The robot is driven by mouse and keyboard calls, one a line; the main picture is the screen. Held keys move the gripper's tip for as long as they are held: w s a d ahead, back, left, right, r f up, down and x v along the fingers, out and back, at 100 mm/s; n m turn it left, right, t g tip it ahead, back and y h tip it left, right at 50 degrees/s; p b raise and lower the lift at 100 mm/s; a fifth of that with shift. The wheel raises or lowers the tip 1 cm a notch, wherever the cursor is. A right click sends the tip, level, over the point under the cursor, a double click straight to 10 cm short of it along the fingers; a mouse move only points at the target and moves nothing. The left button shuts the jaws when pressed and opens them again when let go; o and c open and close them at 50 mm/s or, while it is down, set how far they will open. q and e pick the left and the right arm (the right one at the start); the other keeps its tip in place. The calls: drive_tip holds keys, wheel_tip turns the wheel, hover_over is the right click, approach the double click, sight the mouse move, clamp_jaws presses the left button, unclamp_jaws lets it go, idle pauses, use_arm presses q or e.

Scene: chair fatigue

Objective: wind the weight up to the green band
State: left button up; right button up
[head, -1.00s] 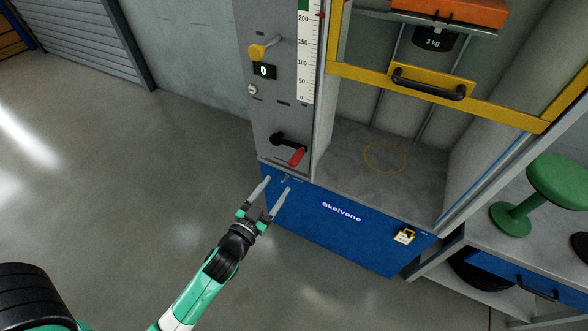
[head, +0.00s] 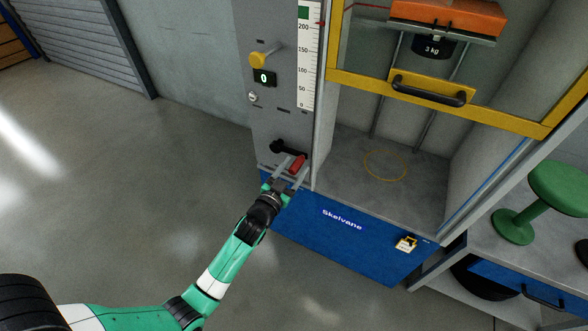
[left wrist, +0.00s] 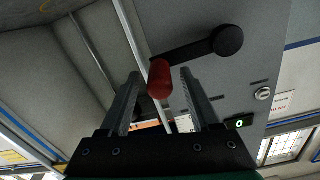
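The winding crank on the grey panel has a black arm (head: 281,147) and a red handle (head: 298,164). My left gripper (head: 288,172) is open at the crank, its fingers on either side of the red handle. In the left wrist view the red handle (left wrist: 160,79) lies between the two spread fingers (left wrist: 160,95), with gaps visible. The black weight (head: 433,47), marked 3 kg, hangs under the orange block. The height scale (head: 309,70) has a green band (head: 304,12) near the top of the view. My right gripper is not in view.
A yellow guard frame with a black handle (head: 428,91) crosses the test bay. A yellow knob (head: 259,60) and a display reading 0 (head: 264,78) sit above the crank. A green stool (head: 556,190) stands at right. The floor at left is clear.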

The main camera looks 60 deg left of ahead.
use_arm(q)
clamp_jaws()
idle(1.2)
